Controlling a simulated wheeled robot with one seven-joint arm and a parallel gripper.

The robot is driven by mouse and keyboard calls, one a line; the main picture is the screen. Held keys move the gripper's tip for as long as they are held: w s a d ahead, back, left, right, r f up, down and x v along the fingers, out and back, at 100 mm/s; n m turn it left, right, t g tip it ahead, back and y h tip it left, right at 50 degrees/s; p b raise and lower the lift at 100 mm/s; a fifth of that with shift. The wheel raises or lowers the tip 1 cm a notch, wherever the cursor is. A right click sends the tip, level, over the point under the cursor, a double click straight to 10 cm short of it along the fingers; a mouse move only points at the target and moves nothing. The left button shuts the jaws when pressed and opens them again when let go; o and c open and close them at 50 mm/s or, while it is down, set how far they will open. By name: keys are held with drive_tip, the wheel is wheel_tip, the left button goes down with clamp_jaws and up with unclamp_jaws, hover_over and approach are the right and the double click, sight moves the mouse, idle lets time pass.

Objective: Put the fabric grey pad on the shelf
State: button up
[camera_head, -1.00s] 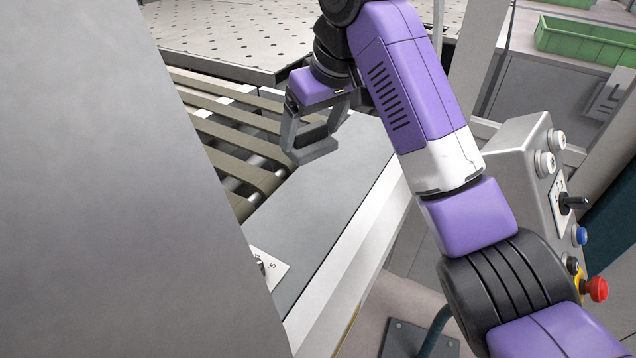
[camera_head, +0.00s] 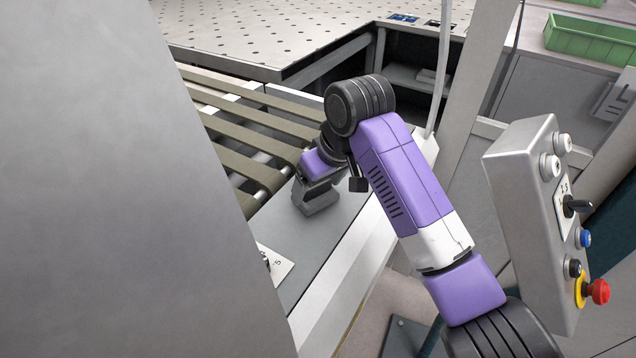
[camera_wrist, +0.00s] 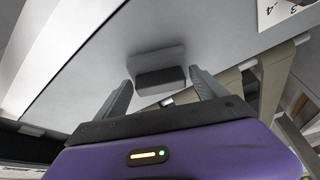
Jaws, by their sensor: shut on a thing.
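The fabric grey pad (camera_wrist: 160,79) is a small block, dark on its near face and lighter grey beyond, between the two fingers in the wrist view. My gripper (camera_wrist: 161,88) is shut on it, one finger at each side. In the head view, my gripper (camera_head: 317,190) points down with the grey pad (camera_head: 318,203) at its end. It is low over a long flat grey shelf surface (camera_head: 330,235) beside the belts. I cannot tell whether the pad touches this surface. The shelf surface (camera_wrist: 90,75) also fills much of the wrist view.
Brown belts (camera_head: 245,125) over rollers run along the shelf's left side. A numbered card (camera_head: 273,262) lies on its near part. A large grey panel blocks the left. A control box (camera_head: 530,220) with buttons stands right. The perforated table (camera_head: 250,30) is behind.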

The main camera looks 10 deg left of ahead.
drive_tip(key=o, duration=1.3)
drive_tip(key=shift+f, duration=0.1)
drive_tip(key=shift+c, duration=0.2)
drive_tip(key=shift+r, duration=0.4)
drive_tip(key=v, duration=1.1)
drive_tip(key=shift+d+r+b, duration=0.2)
drive_tip(key=shift+b, duration=0.1)
drive_tip(key=shift+a, duration=0.1)
